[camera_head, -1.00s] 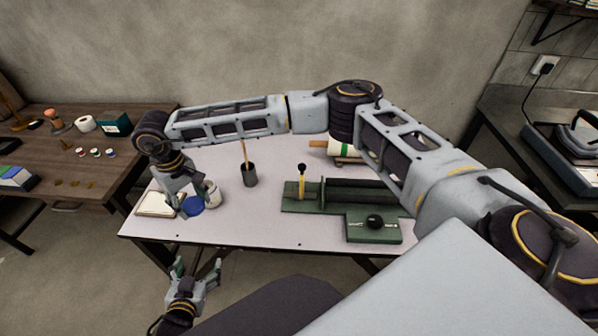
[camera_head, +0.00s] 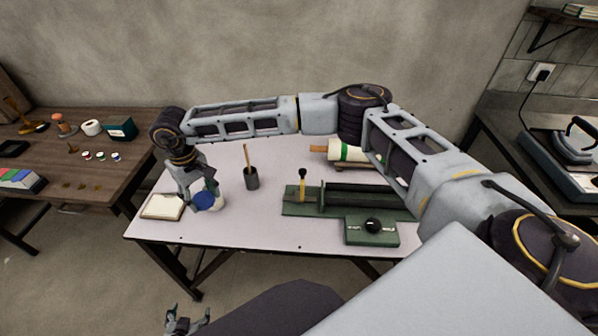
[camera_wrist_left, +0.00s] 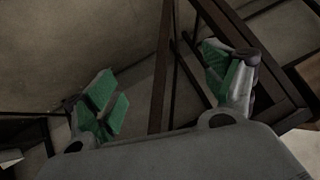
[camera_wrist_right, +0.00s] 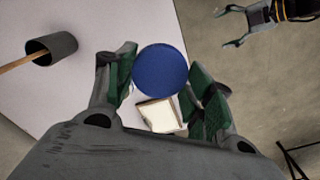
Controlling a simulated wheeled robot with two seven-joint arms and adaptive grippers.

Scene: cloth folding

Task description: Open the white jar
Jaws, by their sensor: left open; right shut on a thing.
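The white jar (camera_head: 219,205) is at the left of the table, with its round blue lid (camera_head: 204,201) showing beside the white part. The lid also shows face-on between the fingers in the right wrist view (camera_wrist_right: 160,71), where the jar's body is hidden. My right gripper (camera_head: 201,191) comes down from above and is shut on the jar, near the lid. I cannot tell whether the jar touches the table. My left gripper (camera_head: 187,318) is open and empty, low in front of the table, and its fingers are spread in the left wrist view (camera_wrist_left: 165,85).
A notepad (camera_head: 162,207) lies left of the jar. A dark cup (camera_head: 251,179) with a stick stands behind right. A green fixture (camera_head: 372,232) fills the table's right part. A wooden side table (camera_head: 62,155) with small items stands left. The table's front middle is clear.

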